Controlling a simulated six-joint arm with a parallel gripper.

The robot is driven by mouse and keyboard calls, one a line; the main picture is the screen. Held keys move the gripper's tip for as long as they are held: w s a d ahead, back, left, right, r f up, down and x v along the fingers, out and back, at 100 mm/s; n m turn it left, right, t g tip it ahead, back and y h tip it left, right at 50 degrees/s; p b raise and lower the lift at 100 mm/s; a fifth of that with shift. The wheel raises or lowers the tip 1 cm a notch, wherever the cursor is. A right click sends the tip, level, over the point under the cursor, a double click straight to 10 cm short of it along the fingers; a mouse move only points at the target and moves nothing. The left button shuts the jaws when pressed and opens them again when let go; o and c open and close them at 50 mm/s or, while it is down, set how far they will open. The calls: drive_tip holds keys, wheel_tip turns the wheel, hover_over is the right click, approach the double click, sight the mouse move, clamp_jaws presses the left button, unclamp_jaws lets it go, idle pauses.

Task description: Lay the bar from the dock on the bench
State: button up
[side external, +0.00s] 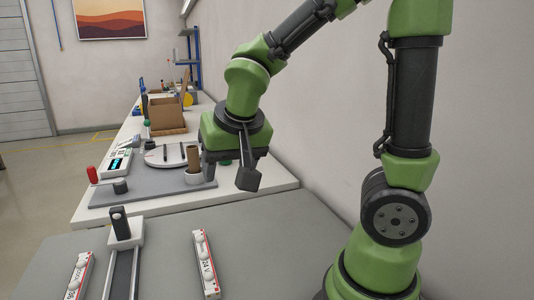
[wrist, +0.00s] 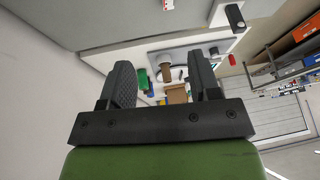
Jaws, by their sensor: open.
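Two white bars with red edges and round white domes lie on the grey bench (side external: 150,262) in the side view. One bar (side external: 206,264) is at the centre right, marked 24 V; the other bar (side external: 78,276) is at the lower left. Between them is a grey rail (side external: 121,272) with a white end block (side external: 126,234) and an upright black piece; I cannot tell which part is the dock. My gripper (side external: 248,180) is open and empty, raised above and behind the right bar. In the wrist view, nothing is between its fingers (wrist: 165,88). Part of a red-and-white bar (wrist: 168,4) shows at the top edge.
A white worktable behind carries a grey mat (side external: 140,191), a round white plate (side external: 172,155), a brown cylinder in a white cup (side external: 194,178), a meter (side external: 117,163), a red-handled item (side external: 93,174) and a cardboard box (side external: 167,115). A wall stands at right.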

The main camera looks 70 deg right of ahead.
drive_tip(key=s+a+r+n+t+y, duration=0.2)
drive_tip(key=s+a+r+n+y, duration=0.2)
drive_tip(key=s, duration=0.6)
wheel_tip(320, 180, up, 2)
drive_tip(key=shift+s+a+r+t, duration=0.15)
drive_tip(key=shift+a+t, duration=0.25)
drive_tip(key=shift+a, duration=0.15)
